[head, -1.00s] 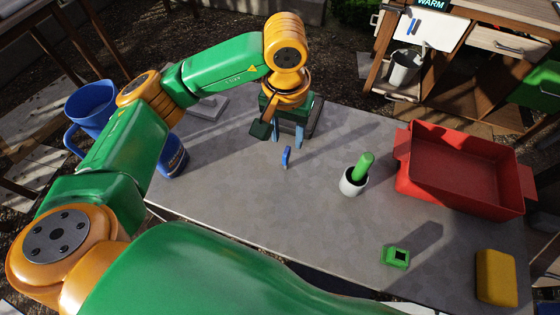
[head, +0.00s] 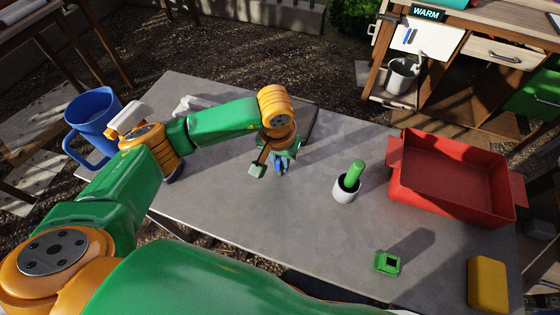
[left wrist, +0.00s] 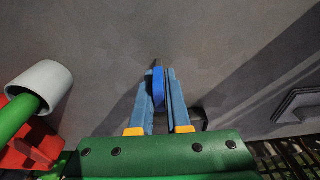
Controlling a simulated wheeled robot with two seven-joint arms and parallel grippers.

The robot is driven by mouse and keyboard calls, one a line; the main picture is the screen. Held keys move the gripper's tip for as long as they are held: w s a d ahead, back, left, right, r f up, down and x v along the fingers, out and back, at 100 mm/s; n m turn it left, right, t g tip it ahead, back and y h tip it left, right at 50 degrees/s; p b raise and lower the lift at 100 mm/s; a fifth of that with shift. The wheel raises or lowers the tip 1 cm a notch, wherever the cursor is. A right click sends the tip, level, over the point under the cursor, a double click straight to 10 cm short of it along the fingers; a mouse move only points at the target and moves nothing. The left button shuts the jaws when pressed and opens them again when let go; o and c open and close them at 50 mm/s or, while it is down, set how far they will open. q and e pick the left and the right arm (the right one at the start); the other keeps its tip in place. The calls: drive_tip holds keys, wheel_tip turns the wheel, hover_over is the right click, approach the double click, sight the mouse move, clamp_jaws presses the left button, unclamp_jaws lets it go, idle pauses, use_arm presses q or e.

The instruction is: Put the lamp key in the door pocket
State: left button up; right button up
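The lamp key appears to be the small blue piece (left wrist: 158,88) between the fingertips in the left wrist view. My left gripper (head: 280,168) points down at the grey table, its blue fingers close together on the piece. In the head view the fingers mostly hide it. Whether it still touches the table is hard to tell. A white panel (head: 430,38) with small blue marks is on the wooden cabinet at the upper right, beside the WARM sign (head: 427,13). I cannot make out a pocket clearly. My right gripper is not in view.
On the grey table (head: 235,225) are a white cup (head: 345,191) with a green stick, a red tray (head: 396,184), a green block (head: 386,263) and a yellow block (head: 488,284). A blue mug (head: 92,112) stands at the left. A grey pot (head: 402,76) sits in the cabinet.

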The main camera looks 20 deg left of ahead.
use_arm(q)
clamp_jaws()
